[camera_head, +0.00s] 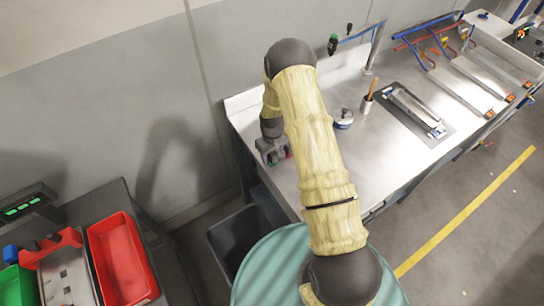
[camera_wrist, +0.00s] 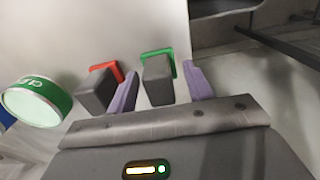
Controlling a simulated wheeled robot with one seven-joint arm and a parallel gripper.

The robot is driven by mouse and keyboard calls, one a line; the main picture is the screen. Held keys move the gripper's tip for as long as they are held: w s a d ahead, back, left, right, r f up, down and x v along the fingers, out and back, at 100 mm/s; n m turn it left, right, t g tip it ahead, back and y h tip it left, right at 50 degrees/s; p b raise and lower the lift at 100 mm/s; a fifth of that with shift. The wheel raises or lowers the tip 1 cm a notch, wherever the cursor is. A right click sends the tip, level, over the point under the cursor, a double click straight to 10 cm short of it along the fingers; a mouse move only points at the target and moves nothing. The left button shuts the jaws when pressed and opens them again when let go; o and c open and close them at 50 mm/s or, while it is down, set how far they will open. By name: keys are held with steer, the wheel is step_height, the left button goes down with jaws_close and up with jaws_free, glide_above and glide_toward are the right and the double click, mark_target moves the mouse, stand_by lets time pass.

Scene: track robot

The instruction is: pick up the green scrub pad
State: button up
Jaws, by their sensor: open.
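The green scrub pad (camera_wrist: 158,80) shows in the wrist view as a dark grey block with a green layer on its far side. It stands between the two purple fingers of my gripper (camera_wrist: 161,70). The fingers are open, with a gap visible on the right side of the pad; whether the left finger touches it I cannot tell. A similar grey block with a red layer (camera_wrist: 97,90) stands just left of the left finger.
A round white and green container (camera_wrist: 36,102) stands left of the pads in the wrist view. The steel counter (camera_head: 385,150) also holds a small lidded pot (camera_head: 343,119) and a dark mat with tools (camera_head: 415,112). A red bin (camera_head: 122,258) is at lower left.

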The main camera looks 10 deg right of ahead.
steer(key=c, duration=1.1)
steer(key=shift+o, duration=0.2)
step_height(320, 180, up, 10)
steer(key=b, duration=0.3)
steer(key=shift+b, duration=0.3)
steer(key=o, duration=0.4)
steer(key=shift+c, duration=1.5)
steer(key=shift+f, duration=0.1)
